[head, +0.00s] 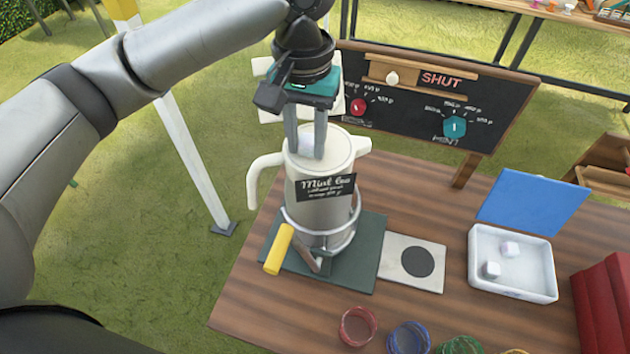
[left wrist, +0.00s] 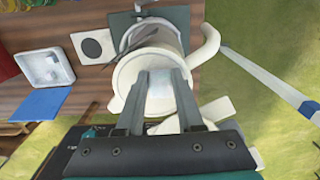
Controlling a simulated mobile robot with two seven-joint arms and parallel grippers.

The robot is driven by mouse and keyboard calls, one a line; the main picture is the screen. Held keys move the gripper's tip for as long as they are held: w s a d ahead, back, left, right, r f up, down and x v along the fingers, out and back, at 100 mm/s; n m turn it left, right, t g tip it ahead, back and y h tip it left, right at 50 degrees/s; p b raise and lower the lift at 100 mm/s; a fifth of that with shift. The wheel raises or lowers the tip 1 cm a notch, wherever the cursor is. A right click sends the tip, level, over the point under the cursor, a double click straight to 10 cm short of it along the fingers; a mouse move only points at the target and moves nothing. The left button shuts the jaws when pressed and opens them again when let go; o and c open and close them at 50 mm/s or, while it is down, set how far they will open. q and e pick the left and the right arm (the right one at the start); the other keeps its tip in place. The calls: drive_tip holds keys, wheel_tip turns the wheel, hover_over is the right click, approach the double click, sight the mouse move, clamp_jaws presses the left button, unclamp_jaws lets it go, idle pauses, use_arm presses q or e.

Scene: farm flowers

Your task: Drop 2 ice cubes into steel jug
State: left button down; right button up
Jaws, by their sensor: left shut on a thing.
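The pale jug (head: 321,215) with a black "Mint tea" label stands upright in a metal ring holder on a dark green base. Its handle is on the left and its spout on the right in the head view. Two ice cubes (head: 510,248) (head: 491,269) lie apart in the white tub (head: 545,294). My right gripper is out of view.
A blue lid (head: 533,202) lies behind the tub, and a red object (head: 603,310) stands to its right. Several coloured glasses (head: 358,326) line the table's front. A chalkboard (head: 430,95) reading "SHUT" stands behind the jug. A yellow-handled lever (head: 279,249) sticks out before the jug.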

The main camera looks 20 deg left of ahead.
use_arm(q)
drive_tip(key=shift+c, duration=2.3)
unclamp_jaws()
wheel_tip(320, 180, up, 15)
drive_tip(key=p, duration=0.3)
drive_tip(key=shift+r+p, duration=0.15)
drive_tip(key=shift+p, duration=0.25)
